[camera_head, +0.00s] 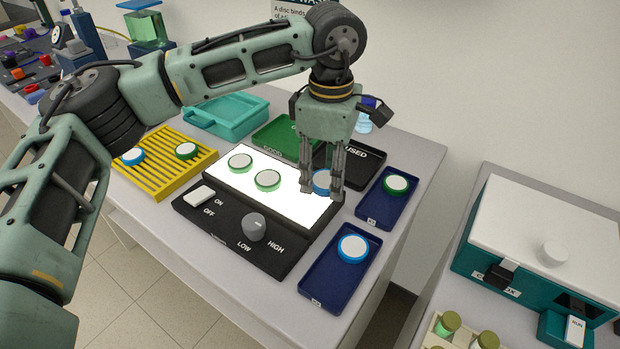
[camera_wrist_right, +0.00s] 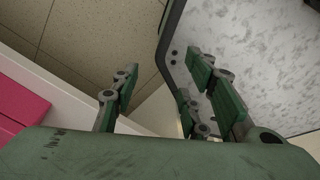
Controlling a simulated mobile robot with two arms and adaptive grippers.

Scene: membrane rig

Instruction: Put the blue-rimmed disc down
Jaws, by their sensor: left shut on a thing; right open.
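My left gripper (camera_head: 337,187) points down over the right end of the lit white panel (camera_head: 290,205) and is shut on a blue-rimmed disc (camera_head: 320,183). The fingers partly hide this disc. I cannot tell whether it touches the panel or is just above it. Two green-rimmed discs, a left one (camera_head: 240,161) and a right one (camera_head: 267,179), lie on the panel. Another blue-rimmed disc (camera_head: 352,248) lies in the near navy tray (camera_head: 325,283), and one more (camera_head: 133,156) is on the yellow rack (camera_head: 165,186). My right gripper (camera_wrist_right: 162,66) is open and empty in the right wrist view.
A far navy tray (camera_head: 376,214) holds a green-rimmed disc (camera_head: 396,184). A green tray (camera_head: 276,137) and a black tray (camera_head: 350,157) stand behind the panel. The black base has a knob (camera_head: 254,227) and a switch (camera_head: 199,195). A white-topped box (camera_head: 540,225) stands on the right bench.

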